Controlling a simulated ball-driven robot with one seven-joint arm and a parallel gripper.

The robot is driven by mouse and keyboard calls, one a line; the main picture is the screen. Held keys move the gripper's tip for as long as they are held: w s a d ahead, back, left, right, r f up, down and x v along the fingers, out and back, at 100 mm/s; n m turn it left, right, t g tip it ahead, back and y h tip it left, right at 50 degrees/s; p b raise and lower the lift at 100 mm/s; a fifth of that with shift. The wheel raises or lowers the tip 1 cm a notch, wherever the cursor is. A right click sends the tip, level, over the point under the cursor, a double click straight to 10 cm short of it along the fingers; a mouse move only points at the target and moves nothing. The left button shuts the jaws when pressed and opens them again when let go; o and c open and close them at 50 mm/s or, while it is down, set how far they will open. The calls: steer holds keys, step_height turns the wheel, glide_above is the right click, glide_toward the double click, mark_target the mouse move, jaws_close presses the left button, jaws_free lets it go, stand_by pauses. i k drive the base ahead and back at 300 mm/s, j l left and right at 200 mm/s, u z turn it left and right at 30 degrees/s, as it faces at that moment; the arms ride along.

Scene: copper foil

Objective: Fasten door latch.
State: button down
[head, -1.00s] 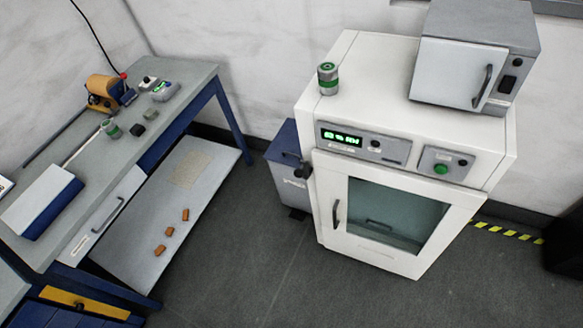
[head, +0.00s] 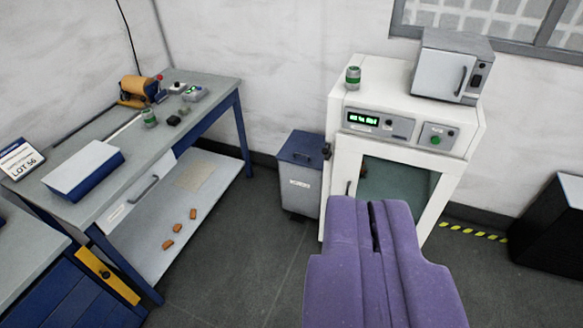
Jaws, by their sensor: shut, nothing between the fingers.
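A white oven cabinet (head: 340,128) stands at the right against the wall. Its front door (head: 353,168) has a dark glass window (head: 395,182) and a grey handle (head: 348,187) at its left edge. A dark knob-like part (head: 326,150), possibly the latch, sticks out at the cabinet's upper left edge, beside the door top. Whether it is fastened I cannot tell. My purple gripper (head: 375,205) is shut and empty, in front of the door in the picture. It hides the door's lower middle.
A blue-grey bin (head: 300,172) stands left of the cabinet. A small oven (head: 453,68) and a green-banded can (head: 352,78) sit on top. A workbench (head: 215,93) is at left, a black box (head: 552,235) at right. Grey floor (head: 240,255) between bench and cabinet is open.

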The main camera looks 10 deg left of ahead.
mark_target(326, 151)
steer(key=i+j, duration=0.15)
steer(key=i, duration=0.45)
steer(key=i+j, duration=0.15)
steer(key=i, duration=0.45)
steer(key=i+j, duration=0.15)
steer(key=i, duration=0.45)
steer(key=i+j, duration=0.15)
steer(key=i, duration=0.45)
steer(key=i+j, duration=0.2)
steer(key=i, duration=0.4)
steer(key=u, duration=0.05)
